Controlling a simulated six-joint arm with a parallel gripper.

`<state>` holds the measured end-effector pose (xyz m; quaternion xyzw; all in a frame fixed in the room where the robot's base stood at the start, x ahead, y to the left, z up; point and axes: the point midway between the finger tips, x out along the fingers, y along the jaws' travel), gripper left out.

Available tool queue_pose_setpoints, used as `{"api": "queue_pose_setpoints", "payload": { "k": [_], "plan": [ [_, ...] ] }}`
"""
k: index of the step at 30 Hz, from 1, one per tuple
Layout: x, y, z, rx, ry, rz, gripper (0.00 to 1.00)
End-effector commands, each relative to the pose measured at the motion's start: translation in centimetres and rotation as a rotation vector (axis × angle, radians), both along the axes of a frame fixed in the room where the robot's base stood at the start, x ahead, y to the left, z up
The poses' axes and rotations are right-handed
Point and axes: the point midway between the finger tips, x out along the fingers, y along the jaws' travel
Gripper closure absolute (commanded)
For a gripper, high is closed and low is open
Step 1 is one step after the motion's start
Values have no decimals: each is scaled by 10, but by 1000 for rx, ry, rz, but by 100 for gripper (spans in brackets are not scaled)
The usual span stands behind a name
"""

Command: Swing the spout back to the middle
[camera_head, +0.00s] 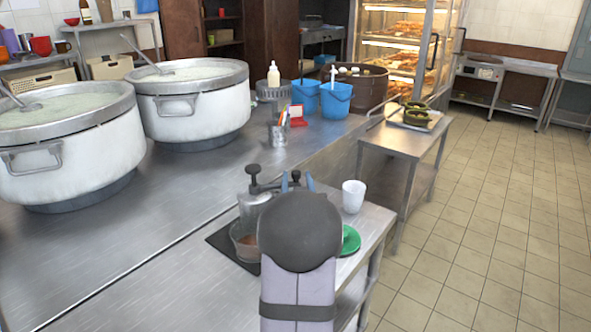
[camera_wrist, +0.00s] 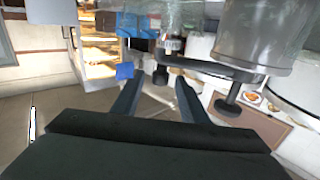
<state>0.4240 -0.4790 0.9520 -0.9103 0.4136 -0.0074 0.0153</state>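A grey metal dispenser stands at the counter's near end, its body (camera_head: 251,207) partly hidden by my arm. The wrist view, which looks upside down, shows its cylinder (camera_wrist: 258,38). A black bar (camera_wrist: 212,68) crosses beside the cylinder and carries two black knobs; I take this bar for the spout, but cannot be sure. One knob (camera_wrist: 228,104) is by the cylinder; it also shows in the head view (camera_head: 253,171). The other knob (camera_wrist: 160,75) is at the bar's far end, between my gripper's (camera_wrist: 159,80) fingertips. My gripper (camera_head: 297,178) is open, with gaps beside that knob.
A bowl (camera_head: 243,243) with brown contents sits under the dispenser on a dark mat. A white cup (camera_head: 353,196) and a green plate (camera_head: 351,240) stand right of my arm. Two large pots (camera_head: 193,108) are at left. The floor at right is clear.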

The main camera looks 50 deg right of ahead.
Motion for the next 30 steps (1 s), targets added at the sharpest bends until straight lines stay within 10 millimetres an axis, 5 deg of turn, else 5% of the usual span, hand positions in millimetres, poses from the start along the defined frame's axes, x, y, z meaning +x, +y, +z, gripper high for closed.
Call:
{"api": "queue_pose_setpoints", "payload": {
  "k": [15,30],
  "plan": [
    [37,-42,0,1,1,0,60],
    [44,-50,0,1,1,0,60]
  ]
}}
